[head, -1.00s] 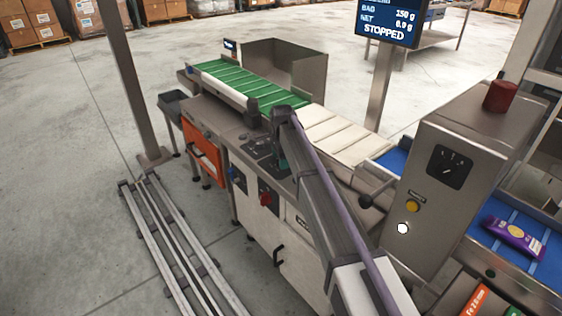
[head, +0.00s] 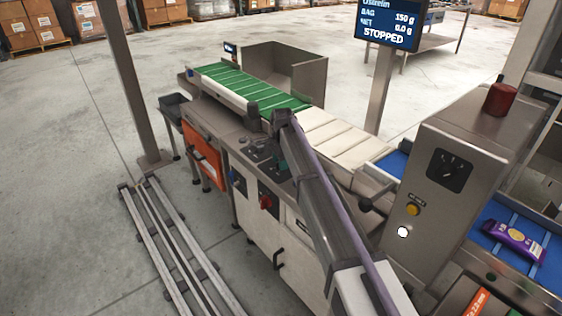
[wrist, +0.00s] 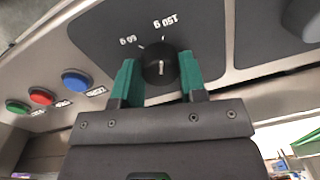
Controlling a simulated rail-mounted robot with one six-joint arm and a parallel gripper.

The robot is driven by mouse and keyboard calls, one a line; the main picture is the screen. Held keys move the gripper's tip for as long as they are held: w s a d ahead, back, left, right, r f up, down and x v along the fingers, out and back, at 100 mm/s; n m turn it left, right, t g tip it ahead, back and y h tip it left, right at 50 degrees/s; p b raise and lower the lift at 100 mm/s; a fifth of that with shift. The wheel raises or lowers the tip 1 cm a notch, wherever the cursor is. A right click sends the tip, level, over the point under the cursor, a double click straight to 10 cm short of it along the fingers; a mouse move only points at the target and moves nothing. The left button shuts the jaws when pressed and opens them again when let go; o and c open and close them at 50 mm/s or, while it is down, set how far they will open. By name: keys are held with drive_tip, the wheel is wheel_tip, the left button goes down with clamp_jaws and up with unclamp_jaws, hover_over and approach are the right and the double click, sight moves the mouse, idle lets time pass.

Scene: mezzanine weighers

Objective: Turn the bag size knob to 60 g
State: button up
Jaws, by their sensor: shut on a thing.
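The bag size knob (wrist: 160,70) is black and round with a pale pointer mark, on a dark panel in the wrist view. A 60 g label (wrist: 127,40) and a 150 g label (wrist: 165,22) stand beyond it, printed upside down in this view. The pointer line lies nearer to the 150 g label than to the 60 g label. My gripper (wrist: 158,60) has its green fingers on either side of the knob, shut on it. In the head view my arm hides the knob. The display (head: 390,22) reads BAG 150 g, NET 0.0 g, STOPPED.
Blue (wrist: 75,80), red (wrist: 41,96) and green (wrist: 17,106) buttons sit left of the knob. Another round grey control (wrist: 302,20) is at the right. In the head view, a green belt (head: 240,85) lies behind the console and a red switch (head: 266,202) is on its front.

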drive_tip(key=n, duration=1)
drive_tip(key=shift+n+g, duration=0.3)
idle(0.4)
drive_tip(key=o, duration=0.9)
drive_tip(key=r+p, duration=1)
drive_tip(key=shift+d+r+p, duration=0.3)
drive_tip(key=shift+r+p, duration=0.1)
